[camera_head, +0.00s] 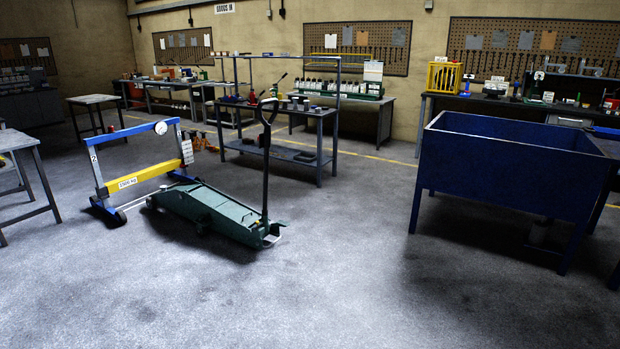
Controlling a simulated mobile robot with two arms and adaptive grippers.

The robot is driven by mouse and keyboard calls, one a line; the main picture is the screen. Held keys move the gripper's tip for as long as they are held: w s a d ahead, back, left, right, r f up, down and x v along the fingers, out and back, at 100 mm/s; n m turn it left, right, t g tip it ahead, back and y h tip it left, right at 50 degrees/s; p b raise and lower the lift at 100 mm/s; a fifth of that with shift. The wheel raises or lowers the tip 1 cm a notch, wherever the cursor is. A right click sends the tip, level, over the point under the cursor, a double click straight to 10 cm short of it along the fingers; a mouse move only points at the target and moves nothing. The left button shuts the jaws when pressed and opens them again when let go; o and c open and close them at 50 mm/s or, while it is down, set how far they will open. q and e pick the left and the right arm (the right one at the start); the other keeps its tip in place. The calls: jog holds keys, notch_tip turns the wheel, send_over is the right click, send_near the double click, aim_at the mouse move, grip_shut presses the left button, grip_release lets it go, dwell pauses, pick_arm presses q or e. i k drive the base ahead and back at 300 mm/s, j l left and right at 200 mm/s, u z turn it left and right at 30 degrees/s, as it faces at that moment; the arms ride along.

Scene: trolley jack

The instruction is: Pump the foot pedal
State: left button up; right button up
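A green trolley jack (212,212) sits on the concrete floor left of centre. Its dark handle (266,170) stands upright at the near right end and finishes in a loop at the top. A small pale metal part, which looks like the foot pedal (272,240), sticks out low at that end near the floor. The far left end of the jack lies by a blue frame (136,166) with a yellow crossbar and a round gauge. Neither of my grippers is in view.
A large blue bin on legs (508,170) stands at the right. A grey workbench (323,124) with a shelf stands behind the jack. Metal tables (18,140) stand at the left. The floor in front of the jack and between it and the bin is clear.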

aim_at(282, 223)
jog(key=i+l+z, duration=0.1)
jog(key=i+z, duration=0.2)
jog(key=i, duration=0.25)
jog(key=i+z, duration=0.35)
jog(key=i, duration=0.25)
jog(key=i+j+z, duration=0.3)
jog(key=i, duration=0.25)
jog(key=i+u, duration=0.2)
jog(key=i, duration=0.3)
jog(key=i+l+u, duration=0.15)
jog(key=i, duration=0.4)
jog(key=i+l+u, duration=0.2)
jog(key=i, duration=0.3)
jog(key=i+l+u, duration=0.15)
jog(key=i, duration=0.35)
jog(key=i+j+u, duration=0.3)
jog(key=i, duration=1)
jog(key=i+u, duration=0.25)
jog(key=i, duration=1.05)
jog(key=i+u, duration=0.25)
jog(key=i, duration=2.5)
jog(key=u, duration=3)
